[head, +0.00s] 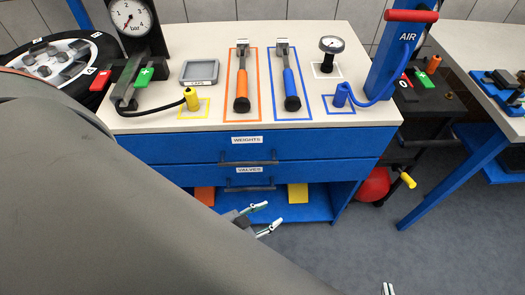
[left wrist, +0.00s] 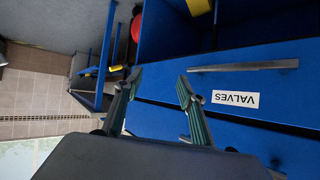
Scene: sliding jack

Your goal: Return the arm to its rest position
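My left arm (head: 150,200) fills the lower left of the head view. My left gripper (head: 265,216) is open and empty, low in front of the blue workbench, below the VALVES drawer (head: 200,173). In the left wrist view the two fingers of my left gripper (left wrist: 160,84) stand well apart with nothing between them. The VALVES drawer (left wrist: 160,112) and its handle (left wrist: 243,66) show beyond them, apart from the fingers. Only the tips of my right gripper (head: 388,289) show at the bottom edge of the head view; they look close together, but their opening is unclear.
A red round object (head: 374,185) is right of the bench. Open floor (head: 340,255) lies in front.

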